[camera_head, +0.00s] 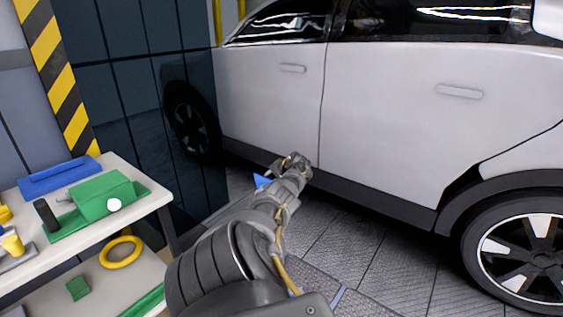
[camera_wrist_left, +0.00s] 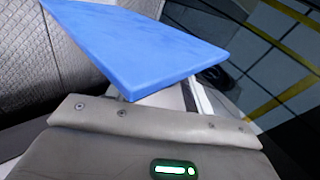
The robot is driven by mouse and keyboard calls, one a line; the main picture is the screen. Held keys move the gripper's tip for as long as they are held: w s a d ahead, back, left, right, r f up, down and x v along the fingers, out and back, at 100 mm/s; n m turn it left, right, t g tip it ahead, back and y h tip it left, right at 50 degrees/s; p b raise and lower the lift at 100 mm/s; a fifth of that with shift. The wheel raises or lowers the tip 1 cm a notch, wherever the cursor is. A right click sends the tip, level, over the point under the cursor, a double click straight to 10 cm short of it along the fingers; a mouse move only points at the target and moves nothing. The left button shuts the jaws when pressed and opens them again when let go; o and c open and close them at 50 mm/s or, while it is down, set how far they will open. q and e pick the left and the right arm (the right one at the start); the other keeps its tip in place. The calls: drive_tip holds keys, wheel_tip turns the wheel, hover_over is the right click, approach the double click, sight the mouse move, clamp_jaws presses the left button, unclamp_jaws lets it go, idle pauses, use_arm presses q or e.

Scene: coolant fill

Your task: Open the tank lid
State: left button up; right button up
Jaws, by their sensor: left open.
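A green box (camera_head: 103,196) sits on a green base on the bench at left, with a small white round part (camera_head: 114,205) at its front. I cannot tell whether this is the tank and its lid; no other tank shows. My left gripper (camera_head: 297,160) is open, at the end of the arm reaching up in front of the white car, well right of the bench. A flat blue piece (camera_head: 262,181) shows beside it. A flat blue piece also fills the upper middle of the left wrist view (camera_wrist_left: 140,45); fingertips are not clear there. My right gripper is not in view.
The bench (camera_head: 150,200) holds a blue tray (camera_head: 58,177), a black cylinder (camera_head: 46,215) and a yellow item (camera_head: 12,243). A yellow ring (camera_head: 121,253) and small green block (camera_head: 78,288) lie on its lower shelf. The white car (camera_head: 390,110) stands close behind my arm.

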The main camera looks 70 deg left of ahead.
use_arm(q)
drive_tip(key=p+v, duration=0.4)
drive_tip(key=v, duration=0.5)
drive_tip(key=shift+d+r, duration=0.25)
drive_tip(key=shift+d, duration=0.05)
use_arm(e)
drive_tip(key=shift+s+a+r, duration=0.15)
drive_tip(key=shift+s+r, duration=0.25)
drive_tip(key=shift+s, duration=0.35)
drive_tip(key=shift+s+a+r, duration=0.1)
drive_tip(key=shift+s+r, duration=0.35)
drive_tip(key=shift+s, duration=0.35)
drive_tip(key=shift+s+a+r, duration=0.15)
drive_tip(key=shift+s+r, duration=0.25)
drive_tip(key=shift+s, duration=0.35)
use_arm(q)
drive_tip(key=shift+w, duration=0.1)
